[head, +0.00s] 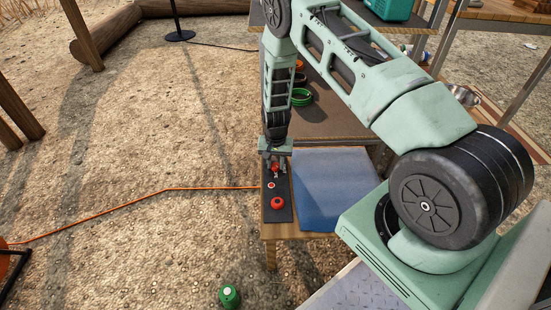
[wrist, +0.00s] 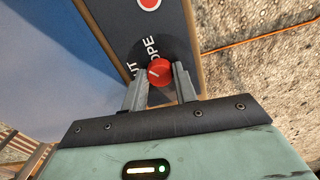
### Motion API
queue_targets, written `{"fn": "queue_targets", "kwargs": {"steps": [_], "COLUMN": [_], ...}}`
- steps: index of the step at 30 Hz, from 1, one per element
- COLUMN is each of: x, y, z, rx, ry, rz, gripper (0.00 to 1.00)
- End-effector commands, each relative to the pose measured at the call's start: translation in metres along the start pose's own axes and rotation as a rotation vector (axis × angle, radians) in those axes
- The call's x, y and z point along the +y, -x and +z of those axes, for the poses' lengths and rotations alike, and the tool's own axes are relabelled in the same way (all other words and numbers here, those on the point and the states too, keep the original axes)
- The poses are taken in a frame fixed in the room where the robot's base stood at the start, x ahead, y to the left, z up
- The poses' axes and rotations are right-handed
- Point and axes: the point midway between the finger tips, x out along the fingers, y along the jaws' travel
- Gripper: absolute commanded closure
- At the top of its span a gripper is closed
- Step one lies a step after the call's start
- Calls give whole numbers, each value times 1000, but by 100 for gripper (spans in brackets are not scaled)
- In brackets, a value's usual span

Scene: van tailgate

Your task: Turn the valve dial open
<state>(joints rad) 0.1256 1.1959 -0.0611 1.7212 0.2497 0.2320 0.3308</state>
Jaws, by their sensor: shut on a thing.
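The valve dial (wrist: 159,71) is a round red knob with a white mark on its face, set on a dark panel (wrist: 113,27). White lettering beside it reads partly as "UT" and "OPE"; the rest is hidden. The white mark points toward the lower left in the wrist view. My gripper (wrist: 160,77) has one finger on each side of the dial and is shut on it. In the head view my gripper (head: 274,164) points down at the far end of the panel strip, covering part of the dial.
A red button with a pale ring (head: 271,185) and another red knob (head: 277,203) sit nearer on the strip. A blue mat (head: 335,190) lies to its right. Green rings (head: 301,97) lie beyond. An orange cable (head: 165,190) crosses the ground; a green canister (head: 229,296) stands below.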

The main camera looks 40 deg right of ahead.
Motion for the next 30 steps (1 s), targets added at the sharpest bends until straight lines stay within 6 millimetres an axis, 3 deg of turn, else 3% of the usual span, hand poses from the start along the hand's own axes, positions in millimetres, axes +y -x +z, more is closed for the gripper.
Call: {"fn": "queue_targets", "kwargs": {"steps": [18, 30], "x": [0, 0], "y": [2, 0], "z": [0, 1], "rx": [0, -2], "ry": [-531, -690], "rz": [1, 1], "gripper": [94, 94]}}
